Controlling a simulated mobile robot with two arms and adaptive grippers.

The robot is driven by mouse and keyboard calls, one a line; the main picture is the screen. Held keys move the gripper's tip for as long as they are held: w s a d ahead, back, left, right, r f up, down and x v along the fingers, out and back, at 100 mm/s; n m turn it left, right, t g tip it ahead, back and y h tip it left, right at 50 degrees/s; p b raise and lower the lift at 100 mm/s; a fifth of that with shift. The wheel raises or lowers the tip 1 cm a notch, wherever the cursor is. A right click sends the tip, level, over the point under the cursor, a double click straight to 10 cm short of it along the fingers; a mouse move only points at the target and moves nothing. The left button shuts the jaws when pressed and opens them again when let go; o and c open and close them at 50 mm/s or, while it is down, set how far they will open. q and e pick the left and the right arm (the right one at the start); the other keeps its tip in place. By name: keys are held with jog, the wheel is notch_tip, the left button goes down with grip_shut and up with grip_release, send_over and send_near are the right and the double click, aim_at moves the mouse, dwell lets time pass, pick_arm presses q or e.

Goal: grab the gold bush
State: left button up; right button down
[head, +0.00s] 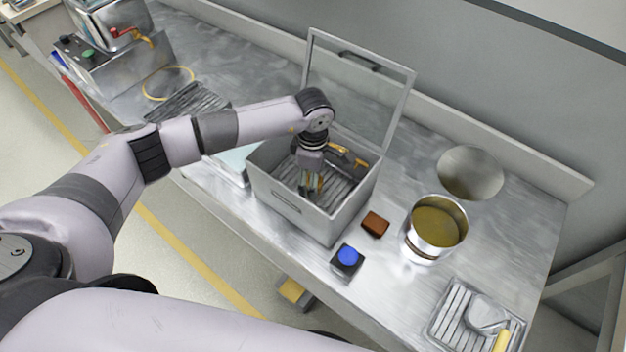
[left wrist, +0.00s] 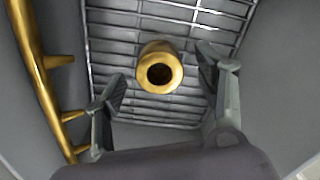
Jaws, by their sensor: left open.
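The gold bush (left wrist: 160,72) is a short hollow cylinder on the wire rack (left wrist: 115,50) inside the grey box (head: 290,203). In the left wrist view its round dark hole faces the camera. My left gripper (head: 311,184) reaches down into the box from above. In the left wrist view, its two fingers (left wrist: 162,78) are open on either side of the bush, with visible gaps, so they do not appear to grip it. In the head view the bush is mostly hidden by the gripper. My right gripper is not in view.
A gold bar with pegs (left wrist: 36,75) runs along one side of the box. The box's glazed lid (head: 408,95) stands open behind. A blue button (head: 347,256), a brown block (head: 375,224) and a metal pot (head: 421,246) stand to the right on the steel bench.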

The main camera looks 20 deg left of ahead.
pick_arm(q)
jog(key=shift+w, duration=0.1)
grip_shut()
dwell(0.8)
